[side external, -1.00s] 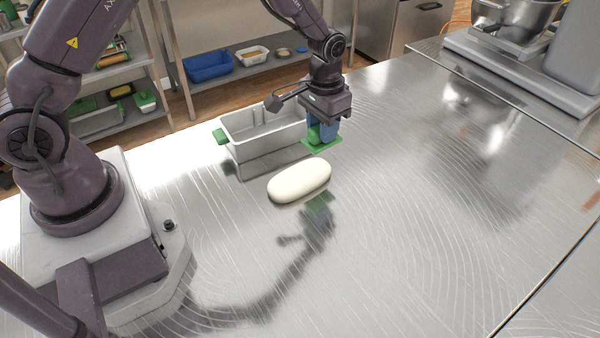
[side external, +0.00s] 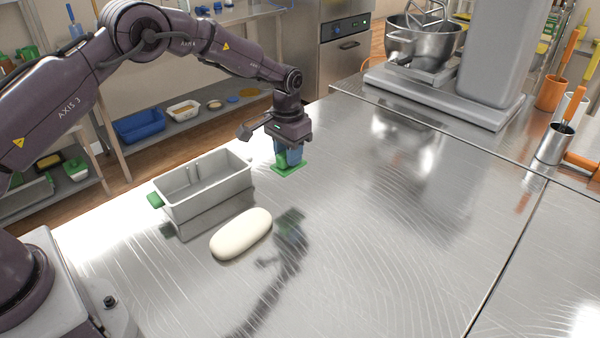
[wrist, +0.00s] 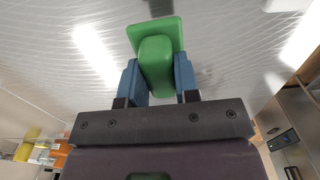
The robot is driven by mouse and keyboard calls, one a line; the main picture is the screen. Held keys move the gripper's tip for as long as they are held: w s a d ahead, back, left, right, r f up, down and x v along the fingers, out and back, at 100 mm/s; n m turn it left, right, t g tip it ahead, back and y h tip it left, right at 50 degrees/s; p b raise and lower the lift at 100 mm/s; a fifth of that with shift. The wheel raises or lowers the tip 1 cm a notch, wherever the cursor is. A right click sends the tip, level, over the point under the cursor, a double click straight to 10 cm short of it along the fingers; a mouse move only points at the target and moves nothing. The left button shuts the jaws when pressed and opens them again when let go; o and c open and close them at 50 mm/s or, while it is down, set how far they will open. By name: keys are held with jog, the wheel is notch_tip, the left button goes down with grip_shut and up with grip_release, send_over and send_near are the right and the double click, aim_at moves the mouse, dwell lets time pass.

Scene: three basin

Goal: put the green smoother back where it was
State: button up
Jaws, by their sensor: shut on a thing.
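The green smoother (side external: 287,169) has a flat plate and a raised grip. My gripper (side external: 288,155) is shut on that grip, between its blue fingers. In the wrist view my gripper (wrist: 157,80) has a finger on each side of the smoother (wrist: 156,45), and its plate faces away from me. The smoother is held above the steel table, to the right of the grey basin. Its dark reflection lies apart from it on the table. No empty place for the smoother can be made out.
A pale dough loaf (side external: 241,233) lies in front of the grey basin (side external: 203,185), which has a green handle. A mixer (side external: 425,45) stands at the back right, with tool cups (side external: 553,145) farther right. The table's (side external: 400,240) middle and right are clear.

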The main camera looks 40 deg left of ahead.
jog(key=w+f, duration=0.4)
jog(key=f, duration=0.1)
jog(key=shift+f, duration=1.45)
jog(key=shift+f, duration=0.1)
jog(key=o, duration=1)
